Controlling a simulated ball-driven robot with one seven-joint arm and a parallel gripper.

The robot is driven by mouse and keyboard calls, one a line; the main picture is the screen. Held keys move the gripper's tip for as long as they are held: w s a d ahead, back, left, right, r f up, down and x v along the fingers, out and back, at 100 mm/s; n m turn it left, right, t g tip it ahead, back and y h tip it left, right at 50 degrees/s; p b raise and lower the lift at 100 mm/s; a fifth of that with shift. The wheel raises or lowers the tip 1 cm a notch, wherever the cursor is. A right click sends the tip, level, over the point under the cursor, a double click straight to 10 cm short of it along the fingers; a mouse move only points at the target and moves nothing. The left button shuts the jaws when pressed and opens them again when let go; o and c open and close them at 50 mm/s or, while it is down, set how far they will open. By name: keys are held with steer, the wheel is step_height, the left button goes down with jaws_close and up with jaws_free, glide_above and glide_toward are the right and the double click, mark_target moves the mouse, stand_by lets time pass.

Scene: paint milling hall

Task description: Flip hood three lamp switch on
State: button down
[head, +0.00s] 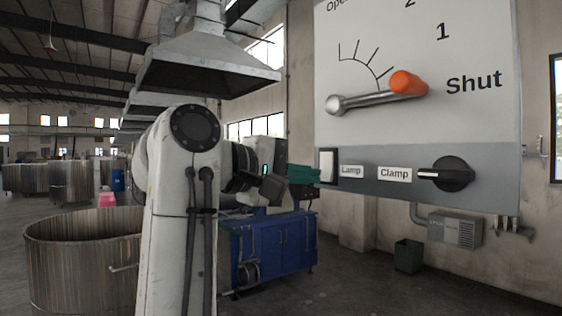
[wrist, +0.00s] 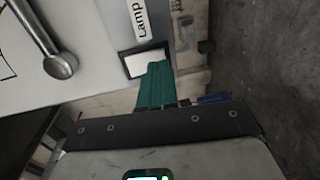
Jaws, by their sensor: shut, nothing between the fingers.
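The lamp switch (head: 328,164) is a white rocker in a dark frame, left of the "Lamp" label (head: 351,171) on the panel's grey lower band. It also shows in the wrist view (wrist: 146,62), partly covered by my fingertips. My gripper (head: 306,174) has teal fingers, shut and empty, with the tips at the left edge of the switch in the head view. In the wrist view the fingers (wrist: 155,84) reach up to the rocker's near edge. I cannot tell whether they touch it. No hood number is readable on the panel (head: 480,140).
Above the switch, a metal lever with an orange knob (head: 405,83) points toward "Shut". A black clamp knob (head: 450,174) is to the right. A blue cabinet (head: 270,250) stands behind my gripper, and a large vat (head: 75,265) is at left. A hood (head: 205,68) hangs above.

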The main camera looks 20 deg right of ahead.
steer(key=shift+w+d+f, duration=0.1)
steer(key=shift+w+d, duration=0.05)
steer(key=shift+d, duration=0.35)
steer(key=shift+f, duration=0.1)
steer(key=shift+w+d+h+b, duration=0.1)
steer(key=shift+d+h+b, duration=0.15)
steer(key=shift+b, duration=0.3)
